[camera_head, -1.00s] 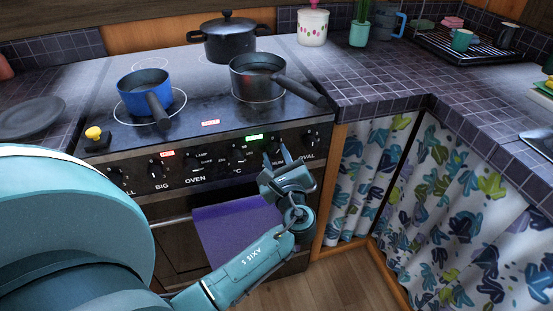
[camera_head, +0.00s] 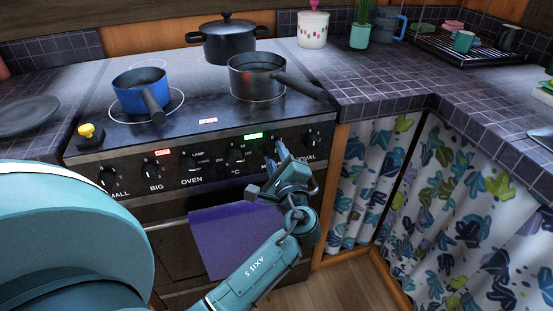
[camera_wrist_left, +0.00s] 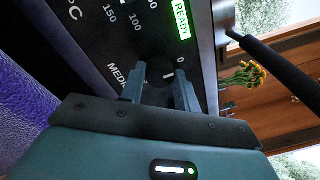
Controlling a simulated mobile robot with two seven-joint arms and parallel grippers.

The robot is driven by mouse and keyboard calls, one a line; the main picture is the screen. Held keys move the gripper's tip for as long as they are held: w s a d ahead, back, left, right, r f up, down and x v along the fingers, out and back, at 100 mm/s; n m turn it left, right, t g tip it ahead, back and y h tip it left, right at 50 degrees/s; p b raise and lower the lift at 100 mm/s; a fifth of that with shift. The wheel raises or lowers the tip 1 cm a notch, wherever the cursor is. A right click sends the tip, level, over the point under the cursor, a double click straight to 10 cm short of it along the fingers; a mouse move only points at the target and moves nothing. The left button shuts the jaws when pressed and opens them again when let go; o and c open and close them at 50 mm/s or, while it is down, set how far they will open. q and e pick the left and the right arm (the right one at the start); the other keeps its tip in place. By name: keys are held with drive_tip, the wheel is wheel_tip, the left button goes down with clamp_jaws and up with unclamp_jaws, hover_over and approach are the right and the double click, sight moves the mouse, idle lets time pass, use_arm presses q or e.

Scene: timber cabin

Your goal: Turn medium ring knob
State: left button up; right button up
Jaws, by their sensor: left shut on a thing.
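The medium ring knob (camera_wrist_left: 166,76) is a dark round knob on the stove's black front panel, beside the partly hidden "MEDI…" label. In the left wrist view, the two fingers of my left gripper (camera_wrist_left: 162,88) are on either side of it and shut on it. In the head view, my left gripper (camera_head: 279,152) is at the right part of the panel and its fingers hide most of the knob. My right gripper is in neither view.
A blue pan (camera_head: 141,92), a dark saucepan (camera_head: 256,78) and a lidded pot (camera_head: 228,42) stand on the hob. A purple towel (camera_head: 232,240) hangs on the oven front below the panel. The saucepan's handle sticks out above the gripper.

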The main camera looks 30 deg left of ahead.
use_arm(q)
drive_tip(key=shift+r, duration=0.1)
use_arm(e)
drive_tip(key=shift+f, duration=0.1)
use_arm(q)
drive_tip(key=o, duration=1)
drive_tip(key=shift+c, duration=0.2)
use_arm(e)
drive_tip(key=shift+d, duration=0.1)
